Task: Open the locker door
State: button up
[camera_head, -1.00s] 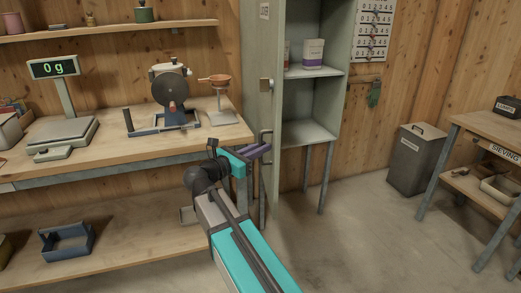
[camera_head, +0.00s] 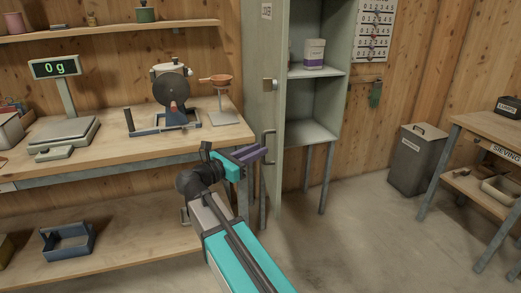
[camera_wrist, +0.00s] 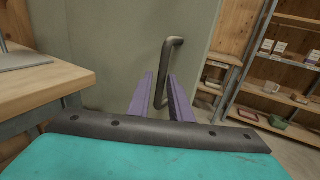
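The grey-green locker (camera_head: 312,132) stands with its front open, showing shelves inside. Its locker door (camera_head: 262,60) is swung out toward me at the left of the opening. The door's bar handle (camera_head: 268,146) is on the face turned toward my gripper; it also shows in the wrist view (camera_wrist: 168,68). My gripper (camera_head: 259,153) is just left of the handle, its purple fingers apart. In the wrist view the handle's lower part appears between the two fingertips (camera_wrist: 161,84). I cannot tell whether they touch it.
A workbench (camera_head: 120,157) with a scale (camera_head: 62,138) and a grinder (camera_head: 172,95) is close to the left of the door. A grey bin (camera_head: 415,160) and a sieving table (camera_head: 480,150) stand right. The floor between is clear.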

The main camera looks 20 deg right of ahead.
jog(key=v, duration=1.1)
